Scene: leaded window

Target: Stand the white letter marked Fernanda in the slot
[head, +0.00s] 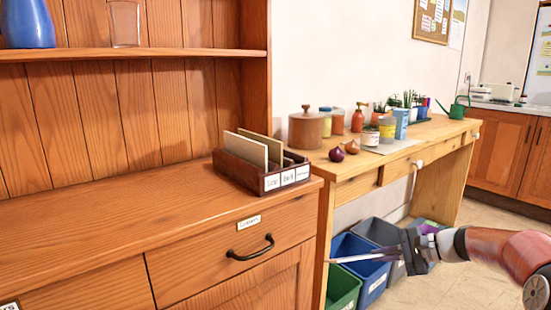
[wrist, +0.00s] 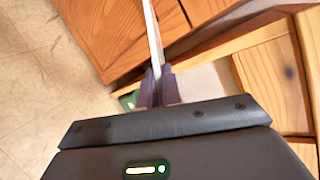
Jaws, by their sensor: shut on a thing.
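A thin white letter (head: 355,259) is held almost edge-on by my gripper (head: 392,252), pointing left in front of the workbench. In the wrist view the letter (wrist: 152,35) stands out between the two fingers of my gripper (wrist: 156,82). No name can be read on it. A dark wooden letter rack (head: 240,179) sits at the right end of the dresser top, with white name labels on its front, too small to read surely. Cream cards (head: 246,150) stand in its left part; the right part looks empty. My gripper is right of and below the rack.
A dresser drawer (head: 230,258) with a dark handle is below the rack. Blue (head: 352,245) and green (head: 342,290) bins stand on the floor under the workbench (head: 345,172). Onions, jars and pots crowd the bench top. The dresser top left of the rack is clear.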

